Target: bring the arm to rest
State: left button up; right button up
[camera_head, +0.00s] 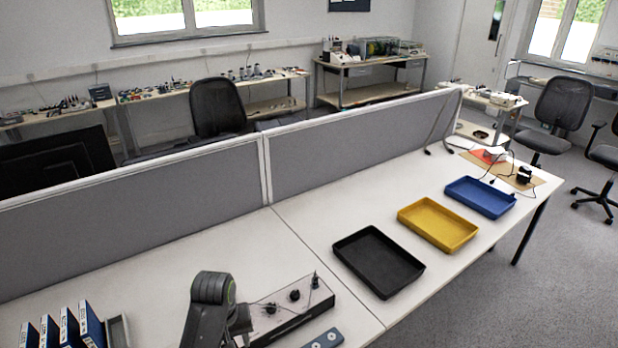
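A dark grey arm link of mine (211,292) rises from the bottom edge, left of centre, over the white table (240,255). I cannot tell which arm it belongs to. Neither of my grippers can be made out. A long light-topped instrument box (286,317) with black knobs and a thin cable lies just right of the arm; the arm hides its left end. A grey-blue strip with round light spots (324,341) lies in front of the box, cut off by the bottom edge.
Black (378,262), yellow (437,224) and blue (480,197) empty trays stand to the right. Blue binders (90,324) stand at the lower left. A grey divider (140,238) runs along the table's back.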

pick_arm(q)
jog(key=s+a+f+m+t, duration=0.1)
jog(key=s+a+f, duration=0.1)
jog(key=s+a, duration=0.4)
jog(key=s+a+f+t, duration=0.1)
jog(key=s+a+f, duration=0.15)
jog(key=s, duration=0.55)
jog(key=s+a+r+m+t+y, duration=0.1)
jog(key=s+a+r, duration=0.15)
jog(key=s, duration=0.35)
jog(key=s+a+r+m+y, duration=0.1)
jog(key=s+a+r, duration=0.15)
jog(key=s, duration=0.45)
notch_tip(320, 180, down, 29)
jog(key=a+g+b, duration=0.1)
jog(key=b, duration=0.5)
jog(key=s+f+b, duration=0.2)
jog(key=s+f, duration=0.5)
jog(key=f, duration=0.3)
jog(key=s+d+f+g+h+b, duration=0.1)
jog(key=s+f+b, duration=0.1)
jog(key=s+f, duration=0.6)
notch_tip(320, 180, down, 3)
jog(key=shift+d, duration=0.15)
pick_arm(e)
notch_tip(320, 180, down, 10)
jog(key=shift+a+f, duration=0.15)
jog(key=shift+a, duration=0.05)
